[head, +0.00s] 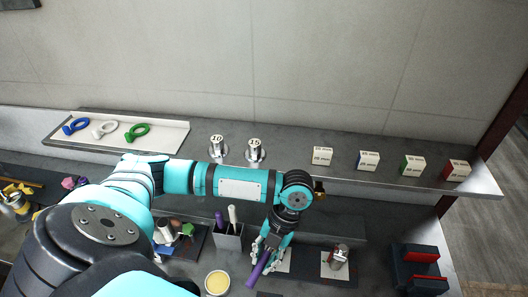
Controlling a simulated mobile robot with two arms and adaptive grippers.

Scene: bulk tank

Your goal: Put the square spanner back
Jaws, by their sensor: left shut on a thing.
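My left gripper (272,247) is low in the head view, right of centre, at the end of my teal arm. It is shut on a purple rod (260,269), which slants down and to the left below the fingers. The rod may be the square spanner; its upper part is hidden in the gripper, so I cannot tell its shape. A grey open box (228,241) stands to the left of the gripper, with a purple and a white handle upright in it. My right gripper does not show.
A white tray (165,146) with blue, white and green rings lies on the back shelf. Weights marked 10 (217,147) and 15 (254,150) and several labelled blocks (368,160) stand there too. A yellow-topped pot (217,282), a metal piece (340,257) and a red-and-black holder (420,268) are nearer.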

